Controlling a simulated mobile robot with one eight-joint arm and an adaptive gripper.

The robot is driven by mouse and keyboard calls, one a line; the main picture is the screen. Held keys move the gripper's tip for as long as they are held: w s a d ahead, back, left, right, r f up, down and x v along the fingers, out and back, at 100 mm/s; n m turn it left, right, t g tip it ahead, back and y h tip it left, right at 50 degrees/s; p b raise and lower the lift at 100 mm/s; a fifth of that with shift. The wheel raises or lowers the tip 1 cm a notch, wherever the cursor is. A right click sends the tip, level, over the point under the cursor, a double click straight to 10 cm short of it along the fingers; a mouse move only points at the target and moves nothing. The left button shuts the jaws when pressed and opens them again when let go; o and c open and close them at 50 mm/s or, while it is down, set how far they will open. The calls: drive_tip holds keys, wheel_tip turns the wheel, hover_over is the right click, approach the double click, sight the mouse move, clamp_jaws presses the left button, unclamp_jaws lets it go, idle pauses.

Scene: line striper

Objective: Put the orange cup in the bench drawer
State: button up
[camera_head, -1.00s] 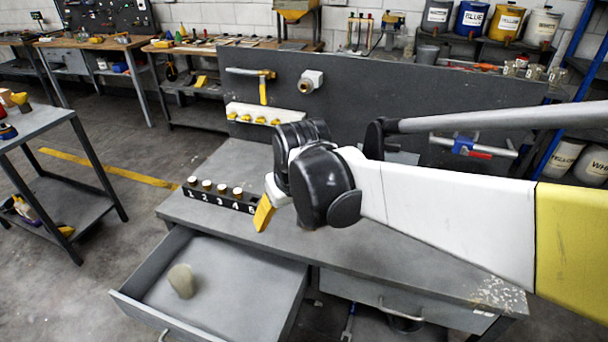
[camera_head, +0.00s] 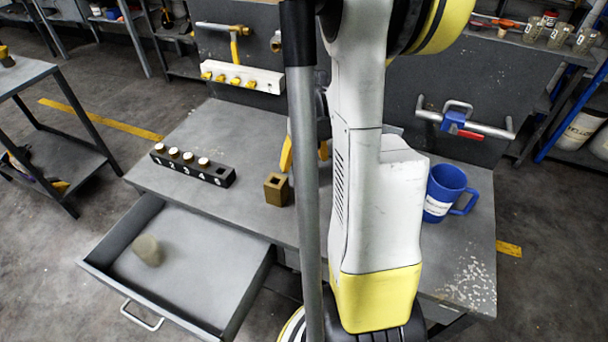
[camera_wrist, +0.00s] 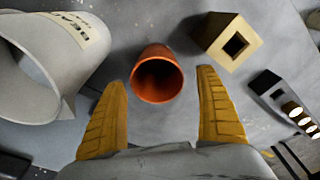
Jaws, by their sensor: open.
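The orange cup (camera_wrist: 157,74) is on the grey bench top in the wrist view, its dark mouth facing my camera. My gripper (camera_wrist: 162,84) is open, with one yellow finger on each side of the near end of the cup. I cannot tell whether either finger touches it. In the head view my arm hides the cup, and only bits of the yellow fingers show beside the arm. The bench drawer (camera_head: 205,272) is pulled out at the lower left, with a beige rounded object (camera_head: 147,250) inside.
A brass block with a square hole (camera_head: 277,188) and a black numbered rack (camera_head: 220,176) stand left of my arm. A blue mug (camera_head: 446,190) stands right of it. A light grey labelled container (camera_wrist: 50,60) is close to the left finger. Much of the drawer floor is clear.

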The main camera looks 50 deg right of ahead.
wheel_tip(320, 180, down, 5)
drive_tip(key=shift+d+f+b, duration=0.1)
drive_tip(key=shift+d+b, duration=0.05)
drive_tip(key=shift+b, duration=1.1)
drive_tip(key=c, duration=1.4)
drive_tip(key=shift+c, duration=0.2)
